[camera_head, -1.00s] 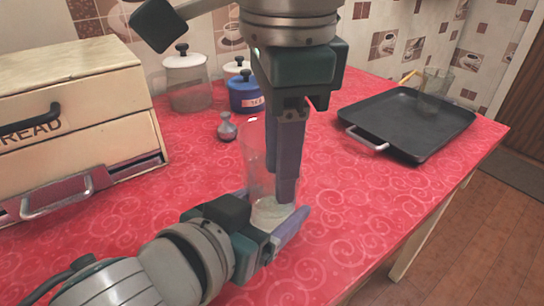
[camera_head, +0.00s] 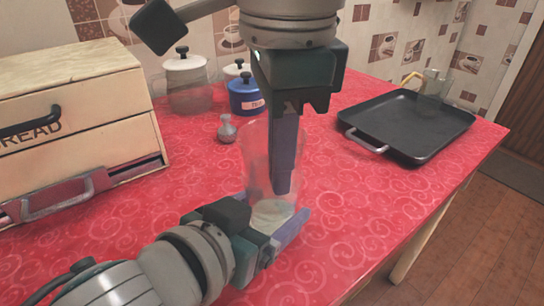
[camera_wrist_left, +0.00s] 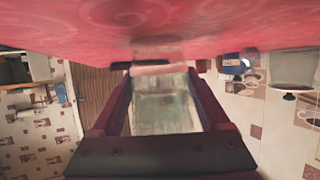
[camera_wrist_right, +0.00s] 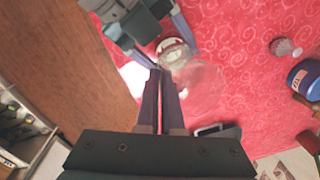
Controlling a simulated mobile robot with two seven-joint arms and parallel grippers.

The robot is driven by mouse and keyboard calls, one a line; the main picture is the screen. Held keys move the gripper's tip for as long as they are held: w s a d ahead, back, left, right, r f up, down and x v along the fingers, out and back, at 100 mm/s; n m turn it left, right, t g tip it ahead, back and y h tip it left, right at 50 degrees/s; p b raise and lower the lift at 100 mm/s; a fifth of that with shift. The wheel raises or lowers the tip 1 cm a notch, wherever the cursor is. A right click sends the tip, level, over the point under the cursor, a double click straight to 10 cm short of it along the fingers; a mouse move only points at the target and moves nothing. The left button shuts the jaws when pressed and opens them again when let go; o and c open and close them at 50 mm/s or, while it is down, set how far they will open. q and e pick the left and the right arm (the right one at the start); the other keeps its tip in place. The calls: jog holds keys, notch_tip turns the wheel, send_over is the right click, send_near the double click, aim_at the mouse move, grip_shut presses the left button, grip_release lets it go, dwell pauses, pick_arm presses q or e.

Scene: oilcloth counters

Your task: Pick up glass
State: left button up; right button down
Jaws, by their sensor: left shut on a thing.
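A clear tall glass (camera_head: 257,160) stands upright on the red oilcloth. My left gripper (camera_head: 283,222) is shut around its lower part from the side. In the left wrist view the glass (camera_wrist_left: 163,105) fills the gap between the left gripper's fingers (camera_wrist_left: 160,85). My right gripper (camera_head: 282,190) points down at the glass, its fingers overlapping the glass's right side in the head view. In the right wrist view its fingers (camera_wrist_right: 161,72) lie almost together, with the glass (camera_wrist_right: 195,85) just beyond and to the right. I cannot tell whether they touch it.
A bread box (camera_head: 75,110) stands at the left. A small grey shaker (camera_head: 227,130), a blue jar (camera_head: 245,95) and a clear jar (camera_head: 187,90) stand behind the glass. A black pan (camera_head: 400,125) with a clear vessel (camera_head: 434,85) is at the right. The front-right cloth is free.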

dwell(0.8)
notch_tip(320, 180, up, 10)
jog(key=shift+r, duration=0.1)
pick_arm(q)
jog(key=o, duration=1.5)
